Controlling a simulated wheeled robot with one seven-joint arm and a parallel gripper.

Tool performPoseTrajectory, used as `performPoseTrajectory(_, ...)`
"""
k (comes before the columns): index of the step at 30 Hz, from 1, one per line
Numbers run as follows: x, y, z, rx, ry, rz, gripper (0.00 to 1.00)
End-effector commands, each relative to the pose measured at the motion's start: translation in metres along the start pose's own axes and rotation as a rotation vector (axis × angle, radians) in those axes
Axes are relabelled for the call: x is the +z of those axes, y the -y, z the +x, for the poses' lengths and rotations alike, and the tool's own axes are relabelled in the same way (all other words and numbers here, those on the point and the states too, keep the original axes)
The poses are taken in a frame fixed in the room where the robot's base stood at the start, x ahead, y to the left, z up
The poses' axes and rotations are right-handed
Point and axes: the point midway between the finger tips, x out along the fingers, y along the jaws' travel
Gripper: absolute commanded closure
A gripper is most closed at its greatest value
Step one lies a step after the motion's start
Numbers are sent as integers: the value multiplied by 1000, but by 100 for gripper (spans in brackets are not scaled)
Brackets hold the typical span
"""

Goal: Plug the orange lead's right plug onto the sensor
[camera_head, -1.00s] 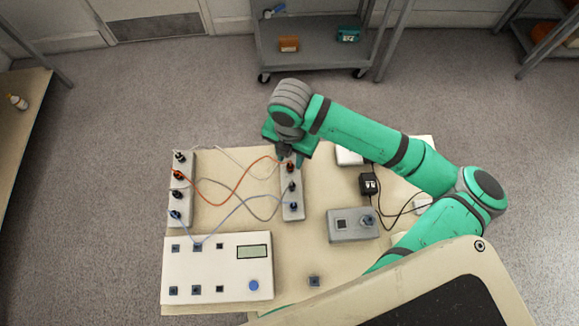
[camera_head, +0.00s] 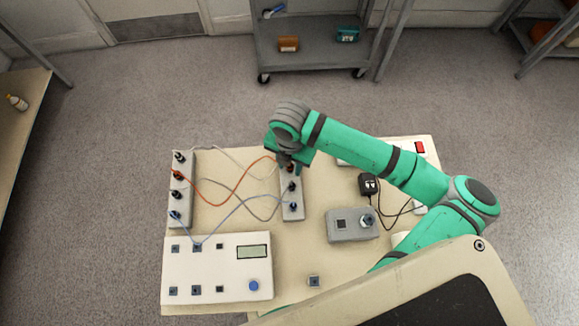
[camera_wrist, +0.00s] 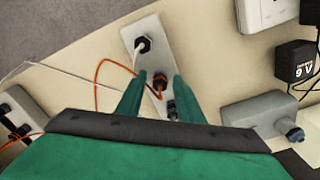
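The orange lead (camera_head: 222,203) runs from the left socket strip (camera_head: 181,215) to the right socket strip (camera_head: 292,211). Its right plug (camera_wrist: 159,80) is dark with an orange collar and stands in the right strip. My gripper (camera_wrist: 157,100) is open above that strip, with one green finger on each side of this plug; I cannot tell whether they touch it. In the head view my gripper (camera_head: 291,170) partly hides the plug. A grey box (camera_head: 340,236) to the right carries a blue-grey round fitting (camera_head: 367,221), possibly the sensor; it also shows in the wrist view (camera_wrist: 290,130).
A white plug (camera_wrist: 142,45) and a dark plug (camera_wrist: 172,110) stand in the strip beside the orange one. Grey and blue leads cross the table's left half. A white meter box (camera_head: 215,270) is at the front left. A black adapter (camera_head: 369,185) lies behind the grey box.

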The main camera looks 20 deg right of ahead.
Motion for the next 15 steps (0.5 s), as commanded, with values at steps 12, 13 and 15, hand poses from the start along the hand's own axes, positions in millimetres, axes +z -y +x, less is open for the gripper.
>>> performPoseTrajectory(12,0,0,0,0,0,0,100)
performPoseTrajectory(13,0,0,0,0,0,0,100)
performPoseTrajectory(15,0,0,-1,0,0,0,100)
